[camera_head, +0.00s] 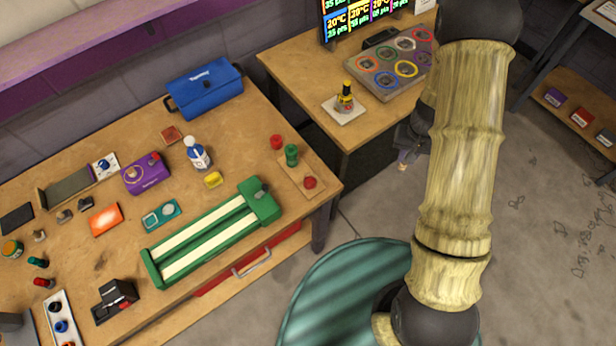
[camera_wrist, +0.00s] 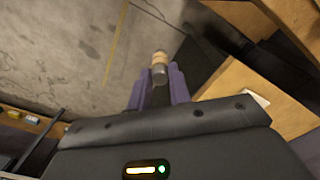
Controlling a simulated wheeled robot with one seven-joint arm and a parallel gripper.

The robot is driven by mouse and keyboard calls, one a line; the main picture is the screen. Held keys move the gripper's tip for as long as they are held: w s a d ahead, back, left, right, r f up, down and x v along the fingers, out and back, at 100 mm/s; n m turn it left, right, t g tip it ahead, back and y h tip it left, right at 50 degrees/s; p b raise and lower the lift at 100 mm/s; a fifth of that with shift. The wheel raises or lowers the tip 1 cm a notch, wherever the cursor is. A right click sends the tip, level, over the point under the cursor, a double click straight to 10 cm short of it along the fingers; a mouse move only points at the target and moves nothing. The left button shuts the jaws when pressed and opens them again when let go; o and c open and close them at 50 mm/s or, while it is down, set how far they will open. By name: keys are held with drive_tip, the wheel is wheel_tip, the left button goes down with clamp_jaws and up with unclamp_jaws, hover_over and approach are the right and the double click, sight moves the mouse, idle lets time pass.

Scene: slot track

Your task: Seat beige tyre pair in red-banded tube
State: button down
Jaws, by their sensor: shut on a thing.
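My gripper (camera_wrist: 158,88) shows two purple fingers in the wrist view, shut on a small stubby piece (camera_wrist: 160,58) with a beige band and a dark grey end, which looks like the beige tyre pair. A grey board (camera_head: 376,91) on that bench holds several tubes with coloured bands. The red-banded tube (camera_head: 423,35) appears at its far right corner. The inside of the tube is too small to make out.
A yellow-and-black item on a white plate (camera_head: 345,107) stands left of the board. A screen (camera_head: 365,18) stands behind it. The left bench carries a green track (camera_head: 213,234), a blue toolbox (camera_head: 204,88) and many small items.

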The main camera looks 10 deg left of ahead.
drive_tip(key=shift+s, duration=0.25)
drive_tip(key=shift+s+a+r, duration=0.1)
drive_tip(key=shift+s+a, duration=0.1)
drive_tip(key=shift+a, duration=0.05)
drive_tip(key=s+a+r+b, duration=0.1)
drive_tip(key=s+a, duration=0.1)
drive_tip(key=a, duration=0.6)
drive_tip(key=s+a+r+m+b, duration=0.1)
drive_tip(key=s+a+r, duration=0.1)
drive_tip(key=a, duration=0.7)
drive_tip(key=s+a+r+m+b, duration=0.1)
drive_tip(key=s+a+r+b, duration=0.1)
drive_tip(key=a, duration=0.6)
drive_tip(key=shift+s+a+r, duration=0.15)
drive_tip(key=shift+s+a, duration=0.1)
drive_tip(key=shift+s, duration=0.55)
wheel_tip(320, 180, down, 6)
drive_tip(key=shift+p, duration=0.35)
